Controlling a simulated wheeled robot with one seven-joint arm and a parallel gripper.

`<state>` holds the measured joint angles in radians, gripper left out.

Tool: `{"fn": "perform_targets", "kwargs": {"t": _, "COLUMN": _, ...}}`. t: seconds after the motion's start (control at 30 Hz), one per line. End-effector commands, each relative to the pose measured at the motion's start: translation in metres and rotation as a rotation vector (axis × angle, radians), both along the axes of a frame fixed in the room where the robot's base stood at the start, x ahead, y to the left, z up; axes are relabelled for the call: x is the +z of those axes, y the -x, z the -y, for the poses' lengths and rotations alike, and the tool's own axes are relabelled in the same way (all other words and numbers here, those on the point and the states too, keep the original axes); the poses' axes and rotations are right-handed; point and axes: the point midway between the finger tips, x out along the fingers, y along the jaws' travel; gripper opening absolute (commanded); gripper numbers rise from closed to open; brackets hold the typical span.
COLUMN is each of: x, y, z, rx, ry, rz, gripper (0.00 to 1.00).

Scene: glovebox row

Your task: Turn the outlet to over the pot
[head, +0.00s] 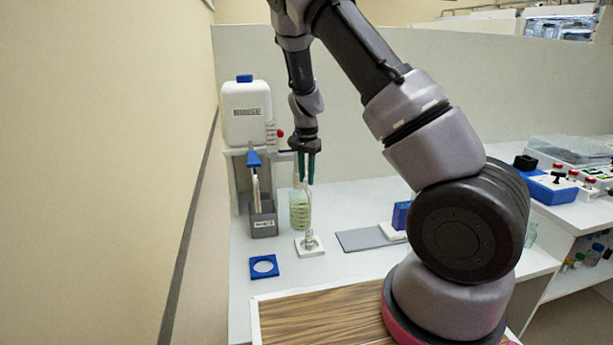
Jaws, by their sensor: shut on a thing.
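My gripper (306,170), with teal fingers, points down over the white bench. It is shut on a narrow, pale upright piece (306,187), which I take to be the outlet; the fingers hide part of it. A clear vessel with pale green contents (299,211) stands just below and behind the fingers; it may be the pot, but I cannot tell for sure. A white square base with a small metal fitting (309,245) sits in front of it. Whether the outlet's mouth is over the vessel cannot be told from this view.
A white canister with a blue cap (246,112) stands on a stand at the back left. A grey holder (263,220) is below it. A blue square ring (264,267) lies in front. A grey mat (366,239) and blue box (400,215) lie right. The wall is close on the left.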

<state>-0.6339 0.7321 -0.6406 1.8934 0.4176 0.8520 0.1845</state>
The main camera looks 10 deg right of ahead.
Motion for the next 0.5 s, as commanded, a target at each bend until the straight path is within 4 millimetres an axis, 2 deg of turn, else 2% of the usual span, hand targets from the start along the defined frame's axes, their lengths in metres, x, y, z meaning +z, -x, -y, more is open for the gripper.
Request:
{"fn": "perform_targets", "kwargs": {"t": 0.17, "x": 0.001, "y": -0.001, "z": -0.003, "rx": -0.021, "ry": 0.0, "rz": 0.001, "gripper": 0.0}}
{"fn": "perform_targets", "kwargs": {"t": 0.5, "x": 0.0, "y": -0.007, "z": -0.032, "rx": -0.323, "ry": 0.001, "rz": 0.002, "gripper": 0.0}}
